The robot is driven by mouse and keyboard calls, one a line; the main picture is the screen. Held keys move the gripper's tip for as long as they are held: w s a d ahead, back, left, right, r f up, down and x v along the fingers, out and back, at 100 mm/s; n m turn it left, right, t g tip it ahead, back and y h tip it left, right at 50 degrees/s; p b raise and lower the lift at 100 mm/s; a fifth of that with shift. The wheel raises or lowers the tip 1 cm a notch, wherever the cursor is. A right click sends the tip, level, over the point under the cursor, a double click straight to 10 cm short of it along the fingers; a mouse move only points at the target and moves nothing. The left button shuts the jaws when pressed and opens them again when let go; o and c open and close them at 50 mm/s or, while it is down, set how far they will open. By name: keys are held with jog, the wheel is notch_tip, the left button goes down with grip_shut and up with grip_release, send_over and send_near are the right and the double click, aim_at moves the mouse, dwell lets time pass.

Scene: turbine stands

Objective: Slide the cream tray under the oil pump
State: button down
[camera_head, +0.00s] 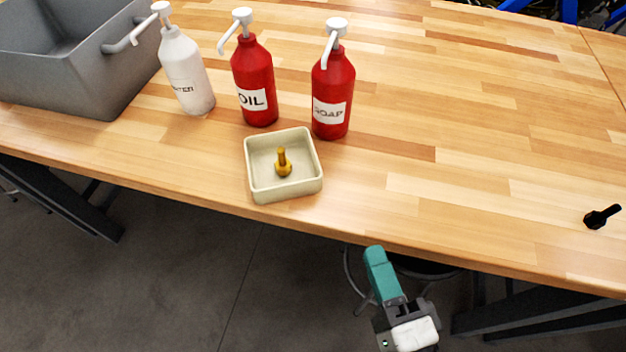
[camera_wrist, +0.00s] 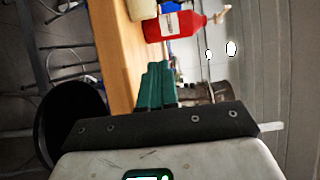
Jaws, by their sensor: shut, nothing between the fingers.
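The cream tray (camera_head: 260,190) sits on the wooden table near its front edge, with a small gold bolt (camera_head: 283,163) standing in it. The oil pump (camera_head: 254,85) is a red bottle labelled OIL with a white pump head, upright just behind the tray. Its spout points left and toward the front. The tray is in front of the bottles, slightly right of the oil pump's base. My gripper (camera_head: 376,252) is shut and empty, in front of the table edge, to the right of the tray and apart from it. Its teal fingers also show in the wrist view (camera_wrist: 157,85).
A red SOAP pump (camera_head: 333,90) stands right of the oil pump and a white WATER pump (camera_head: 186,75) left of it. A grey bin (camera_head: 75,70) is at the far left. A black bolt (camera_head: 601,217) lies at the right. The table's middle right is clear.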

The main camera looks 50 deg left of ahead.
jog(key=p+x, duration=0.2)
jog(key=x, duration=0.8)
jog(key=shift+a+r, duration=0.15)
jog(key=shift+s+a+p, duration=0.2)
jog(key=shift+a+p, duration=0.15)
jog(key=shift+a, duration=0.2)
jog(key=shift+s+a+p, duration=0.25)
jog(key=shift+a+p, duration=0.1)
jog(key=shift+a, duration=0.2)
jog(key=shift+s+a, duration=0.2)
jog(key=shift+a, duration=0.4)
